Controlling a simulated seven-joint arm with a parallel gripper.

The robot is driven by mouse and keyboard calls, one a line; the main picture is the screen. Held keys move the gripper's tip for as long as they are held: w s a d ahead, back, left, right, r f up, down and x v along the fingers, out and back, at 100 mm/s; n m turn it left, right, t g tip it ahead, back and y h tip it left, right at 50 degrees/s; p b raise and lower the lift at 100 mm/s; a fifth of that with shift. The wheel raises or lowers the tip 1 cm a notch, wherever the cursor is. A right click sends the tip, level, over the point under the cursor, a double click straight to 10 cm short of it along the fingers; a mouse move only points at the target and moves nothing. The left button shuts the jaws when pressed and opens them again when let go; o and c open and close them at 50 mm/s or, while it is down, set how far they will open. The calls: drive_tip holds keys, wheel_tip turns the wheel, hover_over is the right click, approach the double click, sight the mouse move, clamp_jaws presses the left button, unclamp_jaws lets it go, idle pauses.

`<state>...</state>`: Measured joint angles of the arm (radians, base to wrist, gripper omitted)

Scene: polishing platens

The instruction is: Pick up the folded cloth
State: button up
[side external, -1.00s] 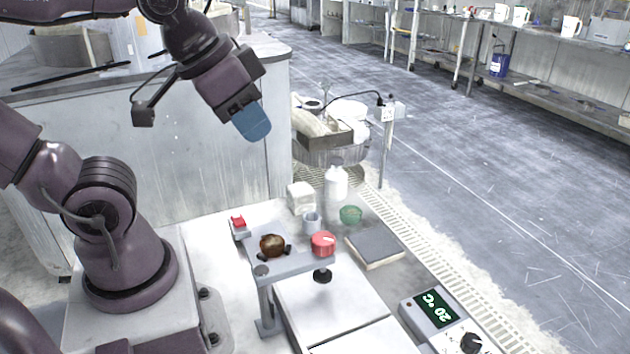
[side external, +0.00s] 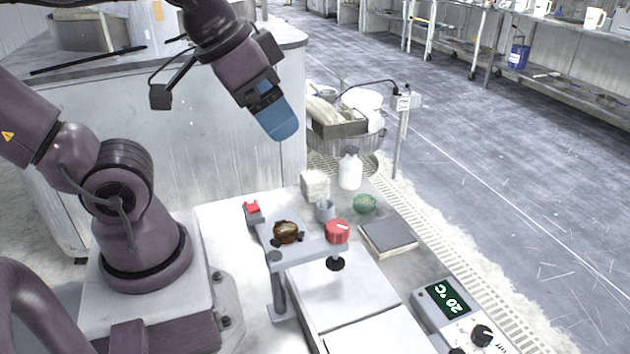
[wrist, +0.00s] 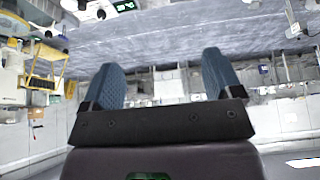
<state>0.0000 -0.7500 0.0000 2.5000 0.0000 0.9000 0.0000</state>
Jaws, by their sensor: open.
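A small white block-like bundle (side external: 315,186), which looks like the folded cloth, sits at the back of the bench beside a white bottle (side external: 350,170). Its folds are too small to make out. My gripper (side external: 280,120), with blue padded fingers, hangs in the air above and left of it in the side view, well apart from it. In the wrist view my gripper (wrist: 165,82) shows two blue fingers spread apart with nothing between them. I cannot pick out the cloth in the wrist view.
Near the bundle stand a grey cup (side external: 325,211), a green round item (side external: 364,204) and a dark-topped pad (side external: 388,237). A grey stand (side external: 310,255) carries a brown round piece (side external: 286,232) and a red knob (side external: 337,231). A temperature controller (side external: 450,310) is at front right.

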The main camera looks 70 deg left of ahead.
drive_tip(key=shift+o, duration=0.5)
drive_tip(key=n+g, duration=0.6)
drive_tip(key=n, duration=1.2)
approach(315, 176)
wheel_tip(315, 176, down, 10)
drive_tip(key=shift+s+a+f, duration=0.1)
drive_tip(key=shift+s+f, duration=0.05)
drive_tip(key=shift+f, duration=0.05)
